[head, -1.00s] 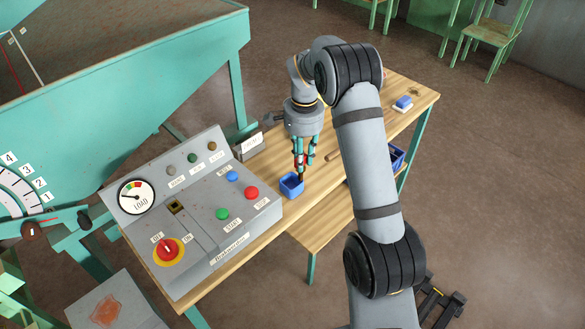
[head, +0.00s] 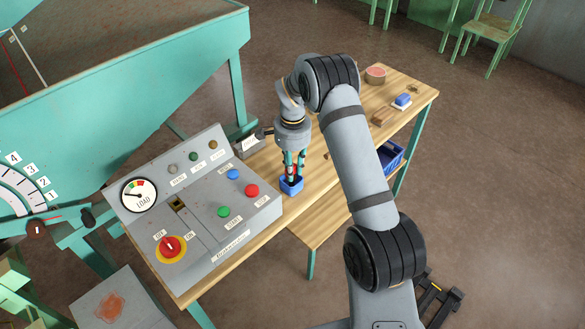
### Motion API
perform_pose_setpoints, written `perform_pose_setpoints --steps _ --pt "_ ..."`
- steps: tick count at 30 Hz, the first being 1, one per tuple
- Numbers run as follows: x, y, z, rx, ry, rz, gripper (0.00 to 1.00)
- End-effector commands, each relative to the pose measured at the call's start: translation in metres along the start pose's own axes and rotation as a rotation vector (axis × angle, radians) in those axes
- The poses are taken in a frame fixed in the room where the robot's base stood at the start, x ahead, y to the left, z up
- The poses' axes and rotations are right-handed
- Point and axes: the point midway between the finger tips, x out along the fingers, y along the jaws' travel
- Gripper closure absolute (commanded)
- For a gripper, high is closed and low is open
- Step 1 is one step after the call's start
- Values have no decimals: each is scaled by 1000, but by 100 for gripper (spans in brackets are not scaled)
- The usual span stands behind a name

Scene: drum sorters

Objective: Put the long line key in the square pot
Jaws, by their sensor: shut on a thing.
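The square pot (head: 291,187) is a small blue open container on the wooden table, just right of the control panel. My gripper (head: 294,171) points down right over the pot, with its fingertips at or just inside the rim. It is shut on a thin, partly red piece, which I take to be the long line key (head: 293,167). The fingers hide most of the key. Its lower end is out of sight in the pot, and I cannot tell whether it touches the bottom.
The grey control panel (head: 205,205) with coloured buttons stands close left of the pot. Farther back on the table (head: 352,118) are a round pot with a reddish top (head: 376,75), a blue-and-white block (head: 402,101) and a brown block (head: 383,117). A blue crate (head: 391,157) sits at the right.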

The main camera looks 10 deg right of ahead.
Motion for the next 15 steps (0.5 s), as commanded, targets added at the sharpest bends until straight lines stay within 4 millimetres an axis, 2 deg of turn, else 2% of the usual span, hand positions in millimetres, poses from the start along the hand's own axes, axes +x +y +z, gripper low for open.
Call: perform_pose_setpoints --steps 10,15 --pt "1 0 0 0 0 1 60" --pt "1 0 0 0 0 1 60"
